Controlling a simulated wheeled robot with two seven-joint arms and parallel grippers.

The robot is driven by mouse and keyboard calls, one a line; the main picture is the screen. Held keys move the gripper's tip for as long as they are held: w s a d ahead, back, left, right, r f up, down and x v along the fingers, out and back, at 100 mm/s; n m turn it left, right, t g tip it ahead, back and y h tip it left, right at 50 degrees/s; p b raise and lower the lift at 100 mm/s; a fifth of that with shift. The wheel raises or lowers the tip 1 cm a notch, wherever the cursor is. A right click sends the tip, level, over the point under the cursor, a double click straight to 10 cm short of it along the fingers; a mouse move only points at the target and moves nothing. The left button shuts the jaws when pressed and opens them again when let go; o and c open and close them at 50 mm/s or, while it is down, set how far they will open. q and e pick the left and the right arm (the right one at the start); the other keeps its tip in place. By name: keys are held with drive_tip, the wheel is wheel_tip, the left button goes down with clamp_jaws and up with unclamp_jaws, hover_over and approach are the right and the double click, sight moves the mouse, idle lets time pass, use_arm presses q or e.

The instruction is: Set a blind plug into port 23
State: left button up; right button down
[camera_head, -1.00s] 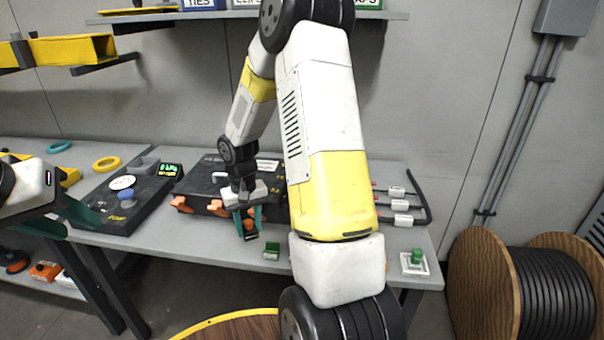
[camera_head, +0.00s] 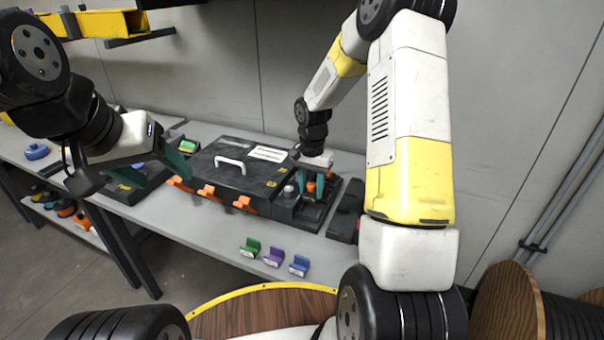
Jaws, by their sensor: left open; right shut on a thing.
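My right gripper (camera_head: 313,190) points down over a low black unit (camera_head: 320,214) just right of the closed black case (camera_head: 225,172). It is shut on a small orange thing (camera_head: 311,186), mostly hidden between its teal fingers. I cannot tell whether this is the blind plug, or whether it touches the unit. No port numbers are readable, so I cannot pick out port 23. My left gripper (camera_head: 181,176) is open and empty, its teal fingers in front of the case's left end.
Green (camera_head: 250,247), purple (camera_head: 273,257) and blue (camera_head: 299,265) small pieces lie near the bench's front edge. Orange latches (camera_head: 207,191) stick out from the case front. A wooden cable reel (camera_head: 505,310) stands at lower right. The bench front between case and pieces is clear.

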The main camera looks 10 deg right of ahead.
sight(311, 200)
drive_tip(key=shift+f, duration=2.35)
drive_tip(key=shift+f, duration=0.25)
drive_tip(key=c, duration=0.8)
unclamp_jaws()
drive_tip(key=shift+a, duration=0.1)
wheel_tip(311, 200, up, 7)
drive_tip(key=shift+r, duration=0.4)
